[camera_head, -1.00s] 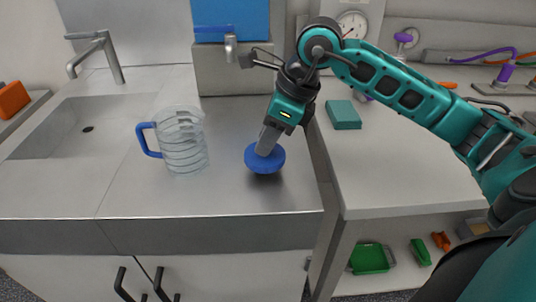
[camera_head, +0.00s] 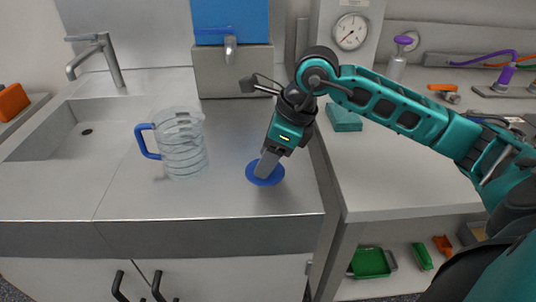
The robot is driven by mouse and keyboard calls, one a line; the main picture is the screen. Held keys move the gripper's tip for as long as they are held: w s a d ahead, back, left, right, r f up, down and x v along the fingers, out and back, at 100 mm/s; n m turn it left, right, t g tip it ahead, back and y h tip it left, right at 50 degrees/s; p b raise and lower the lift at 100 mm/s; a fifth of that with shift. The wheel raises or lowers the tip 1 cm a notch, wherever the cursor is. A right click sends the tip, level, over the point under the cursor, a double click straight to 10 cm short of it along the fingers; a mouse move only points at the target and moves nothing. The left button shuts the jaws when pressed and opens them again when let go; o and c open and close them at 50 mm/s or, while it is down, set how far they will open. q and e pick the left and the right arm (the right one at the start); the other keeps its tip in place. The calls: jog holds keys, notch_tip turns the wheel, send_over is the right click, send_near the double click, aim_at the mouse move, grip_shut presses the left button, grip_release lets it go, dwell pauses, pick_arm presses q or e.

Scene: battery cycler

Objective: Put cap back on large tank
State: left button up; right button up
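The cap is a round blue disc (camera_head: 277,176) low over the steel counter near its front right edge. I cannot tell whether it touches the counter. My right gripper (camera_head: 264,171) points down onto it, its fingers close together over the cap's middle and hiding part of it. It looks shut on the cap. A large blue tank (camera_head: 232,20) stands on a grey block at the back, with a tap at its front. Its top is out of the frame. My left gripper is not in view.
A clear jug (camera_head: 184,147) with a blue handle stands left of the cap, near the sink (camera_head: 70,135) and its faucet (camera_head: 100,55). A teal box (camera_head: 344,118) sits on the white bench (camera_head: 400,180) at the right. Bare counter lies between jug and cap.

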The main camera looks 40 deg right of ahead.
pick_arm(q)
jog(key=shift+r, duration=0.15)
pick_arm(e)
jog(key=shift+r, duration=0.1)
jog(key=shift+r, duration=0.25)
pick_arm(q)
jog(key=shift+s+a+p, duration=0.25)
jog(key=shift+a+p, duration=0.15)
jog(key=shift+p, duration=0.35)
pick_arm(e)
jog(key=v, duration=1.1)
jog(key=shift+s+d+r, duration=0.15)
jog(key=shift+r, duration=0.1)
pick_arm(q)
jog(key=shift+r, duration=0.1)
